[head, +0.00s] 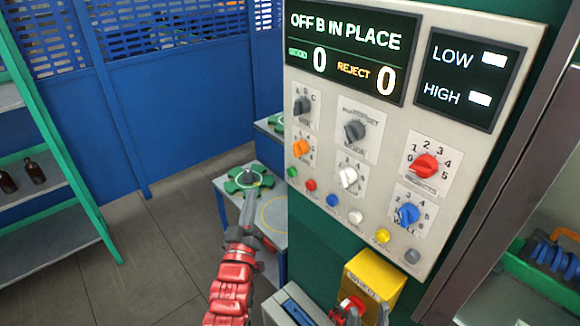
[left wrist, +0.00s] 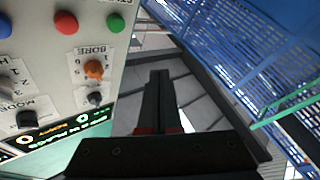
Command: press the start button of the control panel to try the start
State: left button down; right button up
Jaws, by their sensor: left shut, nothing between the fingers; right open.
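The control panel (head: 318,115) is a pale board with displays, knobs and a slanting row of coloured buttons. Its green button (head: 291,172) is at the left end of the row. In the left wrist view the green button (left wrist: 116,23) is at the top, beside a partly cut-off label that seems to read START. My left gripper (head: 250,178) is shut and empty, left of the panel's edge and apart from the green button. Its closed fingers (left wrist: 159,75) also show in the left wrist view, pointing past the panel.
The display (head: 345,42) reads OFF B IN PLACE, with GOOD 0 and REJECT 0. A red button (head: 310,185) sits close to the green one. A yellow box (head: 378,283) juts out below. A low table (head: 272,213) stands behind my left gripper.

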aim_at(292, 172)
pick_arm(q)
jog(key=shift+s, duration=0.1)
jog(key=w+d, duration=0.5)
jog(key=d, duration=0.2)
jog(key=shift+w, duration=0.15)
jog(key=shift+d, duration=0.1)
dwell(2.0)
jog(key=shift+w+d+b, duration=0.25)
jog(key=shift+d+b, duration=0.05)
jog(key=shift+b, duration=0.2)
